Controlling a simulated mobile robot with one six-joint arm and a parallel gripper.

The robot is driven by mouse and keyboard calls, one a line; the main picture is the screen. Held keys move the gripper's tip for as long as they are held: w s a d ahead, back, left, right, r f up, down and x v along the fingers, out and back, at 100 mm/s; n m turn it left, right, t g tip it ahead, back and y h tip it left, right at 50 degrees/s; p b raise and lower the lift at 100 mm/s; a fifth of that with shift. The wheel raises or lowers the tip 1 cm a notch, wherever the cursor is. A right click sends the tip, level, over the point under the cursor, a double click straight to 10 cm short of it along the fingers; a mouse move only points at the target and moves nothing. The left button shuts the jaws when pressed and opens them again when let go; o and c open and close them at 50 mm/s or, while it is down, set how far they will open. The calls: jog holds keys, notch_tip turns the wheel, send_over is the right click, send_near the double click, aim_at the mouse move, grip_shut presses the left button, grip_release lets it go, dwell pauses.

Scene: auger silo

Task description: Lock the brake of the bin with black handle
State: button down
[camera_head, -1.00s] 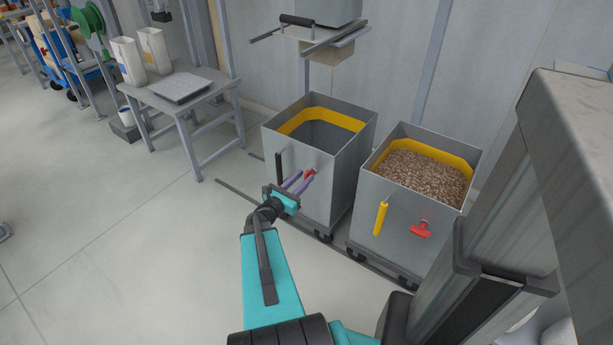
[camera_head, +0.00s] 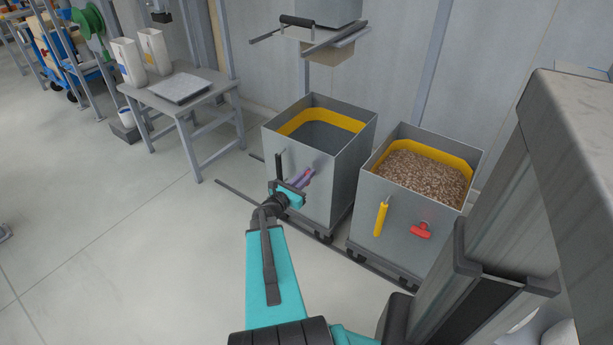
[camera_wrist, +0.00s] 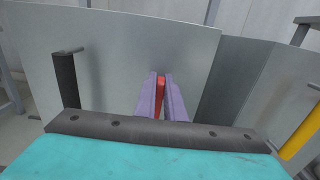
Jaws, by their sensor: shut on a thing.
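The bin with the black handle (camera_head: 330,185) is the left of two grey bins in the head view and looks empty inside its yellow band. Its black handle (camera_head: 279,163) is upright on the front face; it also shows at the left of the wrist view (camera_wrist: 66,82). My gripper (camera_head: 304,176) is at this front face, right of the handle. In the wrist view its two purple fingers (camera_wrist: 162,98) are shut on the red brake handle (camera_wrist: 160,97), which shows as a thin strip between them. The fingers hide most of the brake handle.
The right bin (camera_head: 405,210) is full of brown pellets and has a yellow handle (camera_head: 380,218) and a red brake handle (camera_head: 421,230). A dark floor rail (camera_head: 235,196) runs below the bins. A grey table (camera_head: 196,102) stands at the left. Floor at the lower left is clear.

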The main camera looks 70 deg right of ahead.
jog(key=shift+f+m+b, duration=0.35)
jog(key=shift+m+b, duration=0.05)
jog(key=shift+b, duration=0.4)
jog(key=m+b, duration=0.4)
jog(key=s+m+b, duration=0.1)
jog(key=m+b, duration=0.3)
jog(key=b, duration=0.1)
jog(key=f+m+b, duration=0.1)
jog(key=m+b, duration=0.3)
jog(key=shift+s+a+b, duration=0.25)
jog(key=shift+b, duration=0.15)
jog(key=m, duration=0.5)
jog(key=shift+f, duration=0.35)
jog(key=shift+s, duration=0.1)
jog(key=c, duration=1.8)
grip_release()
jog(key=shift+r, duration=0.1)
jog(key=shift+c, duration=0.2)
jog(key=shift+a+r+p, duration=0.15)
jog(key=shift+a+p, duration=0.2)
jog(key=shift+p, duration=0.65)
